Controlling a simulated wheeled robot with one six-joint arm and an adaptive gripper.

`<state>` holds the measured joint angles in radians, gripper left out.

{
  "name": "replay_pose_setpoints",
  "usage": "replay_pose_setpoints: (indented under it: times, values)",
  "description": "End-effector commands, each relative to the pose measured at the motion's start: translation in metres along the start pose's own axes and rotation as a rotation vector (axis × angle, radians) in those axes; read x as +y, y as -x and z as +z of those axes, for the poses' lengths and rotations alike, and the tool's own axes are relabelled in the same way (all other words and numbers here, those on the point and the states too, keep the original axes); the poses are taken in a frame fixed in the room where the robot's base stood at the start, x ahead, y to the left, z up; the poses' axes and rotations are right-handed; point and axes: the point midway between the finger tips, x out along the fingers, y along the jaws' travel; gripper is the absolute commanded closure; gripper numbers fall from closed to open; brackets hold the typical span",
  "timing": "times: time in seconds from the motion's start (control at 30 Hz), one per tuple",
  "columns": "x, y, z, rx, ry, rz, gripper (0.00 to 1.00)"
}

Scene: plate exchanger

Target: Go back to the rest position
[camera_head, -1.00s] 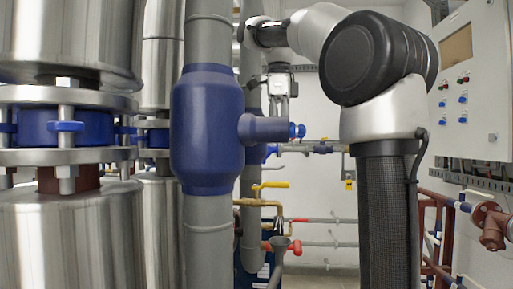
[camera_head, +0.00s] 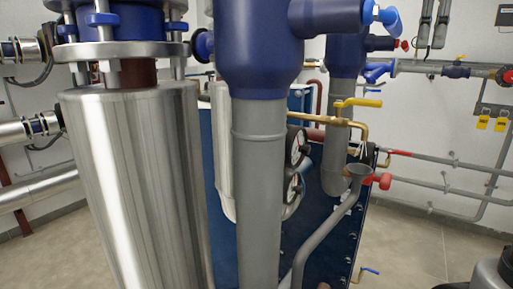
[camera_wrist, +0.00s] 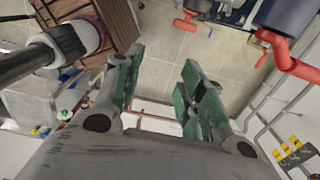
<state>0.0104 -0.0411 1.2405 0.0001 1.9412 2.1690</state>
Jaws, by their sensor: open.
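My gripper (camera_wrist: 160,85) shows in the wrist view with its two green-padded fingers apart. It is open, and nothing is between the fingers but the tiled floor and a white wall strip beyond. In the head view the gripper is out of frame; only a dark rounded piece shows at the lower right corner, which may be part of my arm.
A blue plate exchanger (camera_head: 335,225) stands behind a grey pipe (camera_head: 258,190) and a shiny metal cylinder (camera_head: 140,190). A yellow-handled valve (camera_head: 358,103) and a red-handled valve (camera_head: 380,181) stick out. Open tiled floor (camera_head: 420,245) lies at the right.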

Motion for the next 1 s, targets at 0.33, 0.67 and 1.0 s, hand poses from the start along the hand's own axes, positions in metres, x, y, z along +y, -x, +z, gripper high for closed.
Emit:
replay_pose_setpoints:
  times: [0.33, 0.67, 1.0]
  values:
    - [-0.005, 0.000, 0.004, -0.013, 0.157, -0.023, 0.60]
    - [-0.024, -0.013, 0.017, -0.035, 0.474, -0.091, 0.60]
    - [-0.031, -0.096, 0.022, 0.000, 1.208, -0.180, 0.60]
